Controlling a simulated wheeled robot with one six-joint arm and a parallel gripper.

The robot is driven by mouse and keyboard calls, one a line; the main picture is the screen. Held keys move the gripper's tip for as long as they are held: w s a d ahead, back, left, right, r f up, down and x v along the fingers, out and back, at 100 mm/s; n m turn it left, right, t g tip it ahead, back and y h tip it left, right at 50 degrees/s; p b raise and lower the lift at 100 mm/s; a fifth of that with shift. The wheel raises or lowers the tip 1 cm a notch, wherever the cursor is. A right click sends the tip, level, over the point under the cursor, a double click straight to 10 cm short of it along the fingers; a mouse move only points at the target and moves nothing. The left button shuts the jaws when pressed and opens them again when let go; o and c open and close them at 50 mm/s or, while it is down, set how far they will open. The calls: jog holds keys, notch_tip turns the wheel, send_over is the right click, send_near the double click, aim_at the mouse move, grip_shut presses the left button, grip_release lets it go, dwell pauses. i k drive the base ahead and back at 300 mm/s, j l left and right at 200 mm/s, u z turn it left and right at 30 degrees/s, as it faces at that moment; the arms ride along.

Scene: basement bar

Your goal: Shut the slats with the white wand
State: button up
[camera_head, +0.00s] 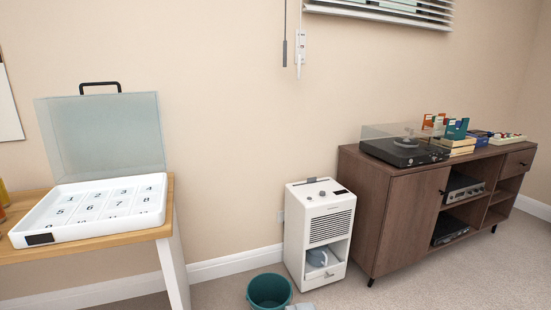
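The blind's white slats (400,13) show only at their lower end, at the top right of the view. Light shows between some of them; the rest of the blind is above the frame. A thin white wand (299,66) hangs against the wall left of the slats. Just left of it hangs a dark grey pull (285,54) on a thin cord. The tops of both are out of the frame. A small white plate with markings (303,45) is on the wall by the wand. My gripper is not in view.
A wooden table (168,222) with a white numbered tray (150,212) under a raised clear lid stands left. A white appliance (300,235) and teal bucket (253,299) stand below the wand. A brown cabinet (387,215) with a turntable (405,152) stands right.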

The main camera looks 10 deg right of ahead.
aim_at(299, 56)
jog(key=i+l, duration=0.25)
jog(key=i, duration=0.15)
jog(key=i+l, duration=0.2)
jog(key=i, duration=0.2)
jog(key=i+l, duration=0.25)
jog(key=i, duration=0.15)
jog(key=i+l+z, duration=0.1)
jog(key=i+l, duration=0.15)
jog(key=i, duration=0.15)
jog(key=i+l+u, duration=0.1)
jog(key=i+l, duration=0.15)
